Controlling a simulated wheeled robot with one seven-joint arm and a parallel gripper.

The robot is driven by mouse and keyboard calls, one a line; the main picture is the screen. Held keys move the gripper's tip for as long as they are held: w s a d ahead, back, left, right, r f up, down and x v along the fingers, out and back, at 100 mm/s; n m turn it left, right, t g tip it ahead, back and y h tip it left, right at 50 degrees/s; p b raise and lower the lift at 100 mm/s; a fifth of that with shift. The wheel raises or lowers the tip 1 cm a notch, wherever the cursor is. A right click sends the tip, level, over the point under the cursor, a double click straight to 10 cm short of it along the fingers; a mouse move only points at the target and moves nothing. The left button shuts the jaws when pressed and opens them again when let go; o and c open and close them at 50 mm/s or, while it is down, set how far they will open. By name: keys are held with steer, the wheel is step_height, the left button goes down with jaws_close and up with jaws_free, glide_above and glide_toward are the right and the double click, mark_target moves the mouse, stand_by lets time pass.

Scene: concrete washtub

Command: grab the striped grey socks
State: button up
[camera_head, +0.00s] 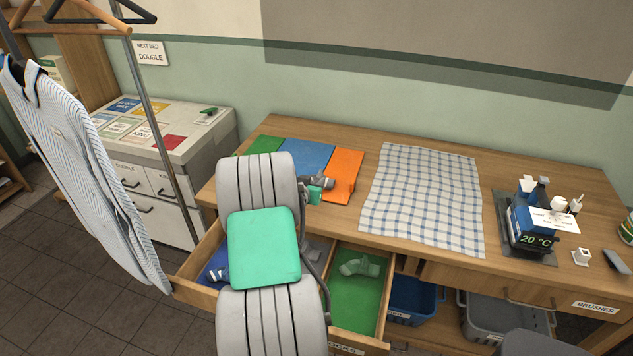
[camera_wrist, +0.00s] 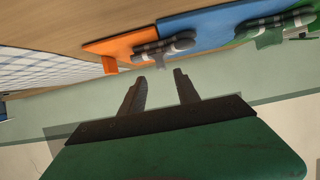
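A striped grey sock (camera_head: 318,182) lies on the desk across the edge between the blue mat (camera_head: 305,157) and the orange mat (camera_head: 345,168). It also shows in the wrist view (camera_wrist: 165,46), just beyond my fingertips. A second striped grey sock (camera_wrist: 278,21) lies over the blue and green mats in the wrist view; my arm hides it in the head view. My gripper (camera_wrist: 160,76) is open, its two dark fingers apart with nothing between them. In the head view it is mostly hidden behind my arm.
A checked cloth (camera_head: 424,198) lies right of the mats. A rack with a striped shirt (camera_head: 85,170) stands at left.

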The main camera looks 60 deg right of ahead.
mark_target(318, 177)
steer(key=p+x, duration=0.1)
steer(key=x, duration=0.6)
steer(key=shift+f+p, duration=0.1)
steer(key=shift+p, duration=0.2)
steer(key=shift+a, duration=0.1)
steer(key=shift+c, duration=0.5)
jaws_close()
